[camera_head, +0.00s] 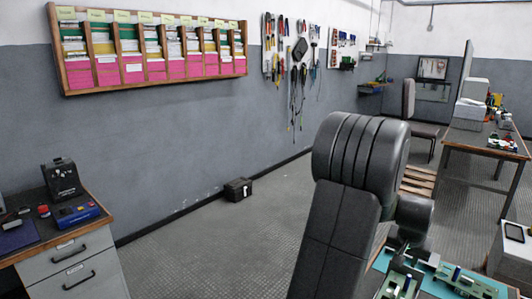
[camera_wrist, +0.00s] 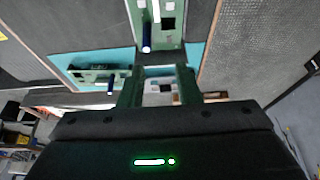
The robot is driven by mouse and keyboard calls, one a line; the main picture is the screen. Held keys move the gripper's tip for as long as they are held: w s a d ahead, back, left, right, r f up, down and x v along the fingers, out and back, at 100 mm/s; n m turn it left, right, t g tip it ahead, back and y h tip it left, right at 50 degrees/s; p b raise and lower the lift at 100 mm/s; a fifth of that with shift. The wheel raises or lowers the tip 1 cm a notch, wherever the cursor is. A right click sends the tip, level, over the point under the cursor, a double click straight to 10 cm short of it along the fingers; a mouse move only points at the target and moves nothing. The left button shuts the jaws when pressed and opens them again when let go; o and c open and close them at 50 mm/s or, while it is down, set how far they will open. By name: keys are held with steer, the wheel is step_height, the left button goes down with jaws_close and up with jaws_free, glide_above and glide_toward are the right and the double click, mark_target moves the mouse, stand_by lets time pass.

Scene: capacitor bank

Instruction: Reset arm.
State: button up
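My arm stands in the right half of the head view, its dark elbow raised and its wrist partly hidden behind it. In the wrist view my gripper (camera_wrist: 158,92) has its two green-tinted fingers apart, with a gap between them. A pale, unclear patch shows through this gap; I see nothing clearly held. A green circuit board (camera_wrist: 168,12) with a blue cylinder (camera_wrist: 146,36) lies beyond the fingertips. Another green board (camera_wrist: 85,72) lies to the left, with a second blue cylinder (camera_wrist: 110,86). Green boards (camera_head: 465,281) also show in the head view, on a teal mat (camera_head: 500,289).
A drawer cabinet (camera_head: 75,272) with devices stands at the lower left. A wall rack (camera_head: 150,50) of papers and hanging tools (camera_head: 298,75) line the wall. A black box (camera_head: 238,189) sits on the floor. A desk (camera_head: 480,148) and chair (camera_head: 410,105) stand back right. Middle floor is clear.

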mark_target(392, 296)
steer(key=shift+n, duration=0.4)
steer(key=f+b, duration=0.1)
steer(key=f, duration=0.2)
steer(key=f+b, duration=0.1)
steer(key=f, duration=0.3)
steer(key=f+b, duration=0.1)
steer(key=f, duration=0.3)
steer(key=shift+a+f, duration=0.25)
steer(key=shift+a, duration=0.05)
